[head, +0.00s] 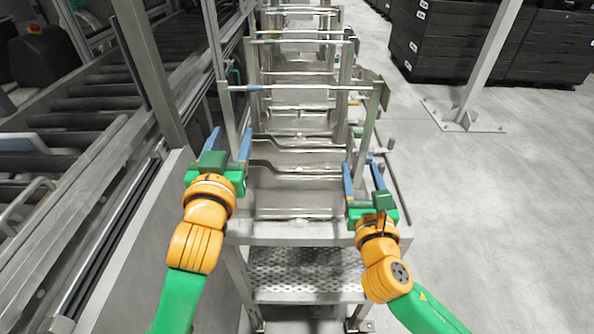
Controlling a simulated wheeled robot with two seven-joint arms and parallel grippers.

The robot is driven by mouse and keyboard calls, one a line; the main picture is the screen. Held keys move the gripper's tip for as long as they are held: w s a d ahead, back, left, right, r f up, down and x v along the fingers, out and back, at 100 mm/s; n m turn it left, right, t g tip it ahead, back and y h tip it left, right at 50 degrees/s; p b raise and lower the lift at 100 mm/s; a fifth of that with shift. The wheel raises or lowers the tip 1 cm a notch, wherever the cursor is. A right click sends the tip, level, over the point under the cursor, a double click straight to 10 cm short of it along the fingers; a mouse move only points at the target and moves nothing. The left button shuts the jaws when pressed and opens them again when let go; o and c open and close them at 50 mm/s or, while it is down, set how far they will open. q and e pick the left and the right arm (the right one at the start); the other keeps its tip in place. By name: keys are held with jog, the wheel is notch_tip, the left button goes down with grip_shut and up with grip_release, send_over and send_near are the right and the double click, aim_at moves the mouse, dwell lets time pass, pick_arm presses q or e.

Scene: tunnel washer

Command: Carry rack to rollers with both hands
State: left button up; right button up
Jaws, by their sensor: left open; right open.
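A grey metal rack (300,86) with two upright side posts and a crossbar with a blue sleeve stands at the near end of a metal stand. My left gripper (229,142) is open, its blue fingers pointing forward on either side of the rack's left post. My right gripper (361,168) is open, its fingers near the lower part of the right post. I cannot tell whether either gripper touches the rack. A conveyor of dark rollers (88,101) runs along the left.
Several similar metal frames (297,42) line up behind the rack. A thick grey post (150,70) stands between conveyor and rack. Black crates (455,45) and a slanted post (487,70) are at the back right. Open concrete floor (500,210) lies to the right.

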pick_arm(q)
jog(key=shift+w, duration=2.25)
pick_arm(e)
jog(key=shift+w, duration=2.25)
pick_arm(q)
grip_shut()
pick_arm(e)
grip_shut()
